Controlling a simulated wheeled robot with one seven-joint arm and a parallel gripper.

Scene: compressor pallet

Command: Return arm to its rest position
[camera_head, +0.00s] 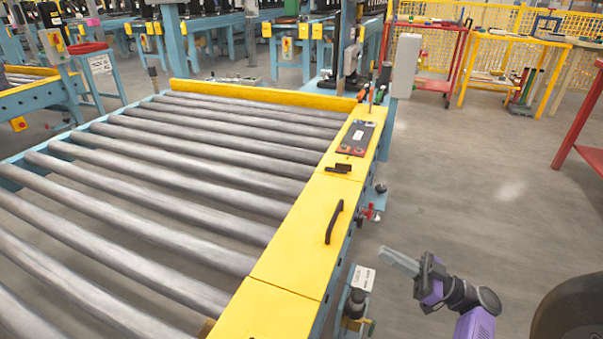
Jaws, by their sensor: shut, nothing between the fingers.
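My gripper (398,261) is at the lower right, over the open floor beside the roller conveyor. Its grey fingers point left and look closed together, with nothing between them. The purple arm (474,324) comes up from the bottom edge. The gripper appears apart from the conveyor's yellow side rail (275,266). A black handle-shaped part (334,222) lies on that rail, to the upper left of the gripper.
The roller conveyor (140,208) fills the left. Farther along its rail lie a small black part (343,168) and a dark plate (357,138). A red table (580,150) stands at the right edge. Grey floor (470,200) between is clear.

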